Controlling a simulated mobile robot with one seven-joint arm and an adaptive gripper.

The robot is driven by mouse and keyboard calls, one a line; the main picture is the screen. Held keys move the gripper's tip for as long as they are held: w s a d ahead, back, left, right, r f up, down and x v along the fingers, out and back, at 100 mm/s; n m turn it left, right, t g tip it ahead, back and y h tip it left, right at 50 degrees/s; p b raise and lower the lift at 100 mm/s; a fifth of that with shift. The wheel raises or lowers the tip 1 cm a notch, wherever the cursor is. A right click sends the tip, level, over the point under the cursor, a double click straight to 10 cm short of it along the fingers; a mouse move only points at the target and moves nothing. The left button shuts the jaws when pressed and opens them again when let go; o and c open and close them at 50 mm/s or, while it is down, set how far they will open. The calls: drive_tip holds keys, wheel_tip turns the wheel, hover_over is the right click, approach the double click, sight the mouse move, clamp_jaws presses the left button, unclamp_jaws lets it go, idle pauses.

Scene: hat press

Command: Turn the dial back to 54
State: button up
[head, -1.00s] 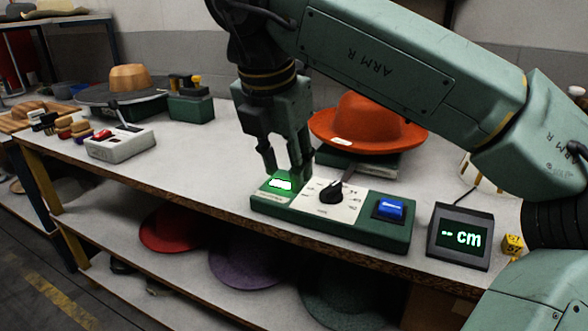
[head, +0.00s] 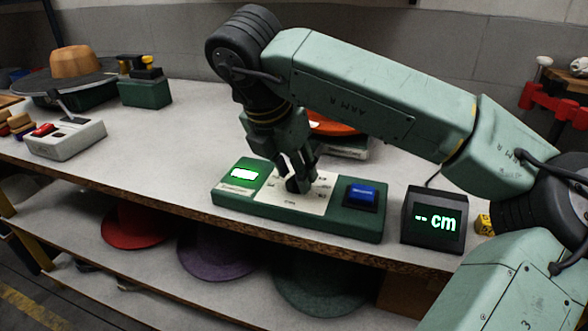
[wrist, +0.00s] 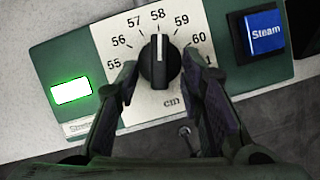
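The black dial (wrist: 160,62) sits on a white plate of the green control box (head: 310,218). In the wrist view its white pointer line is at 58. The printed numbers run from 55 at left to 60 and a partly hidden number at right, with "cm" below; no 54 shows. My gripper (wrist: 160,72) is over the dial with a finger on each side of it. The fingers are open, with a visible gap between each finger and the knob. In the head view my gripper (head: 297,178) partly hides the dial (head: 296,187).
A lit green button (head: 243,174) lies left of the dial and a blue Steam button (head: 361,195) right of it. A display (head: 434,220) reads "-- cm". An orange hat (head: 332,127) stands behind my arm. A grey switch box (head: 66,139) stands at the left.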

drive_tip(key=shift+w+d+f, duration=0.1)
drive_tip(key=shift+w+f, duration=0.05)
drive_tip(key=shift+f, duration=0.2)
drive_tip(key=shift+c, duration=0.4)
clamp_jaws()
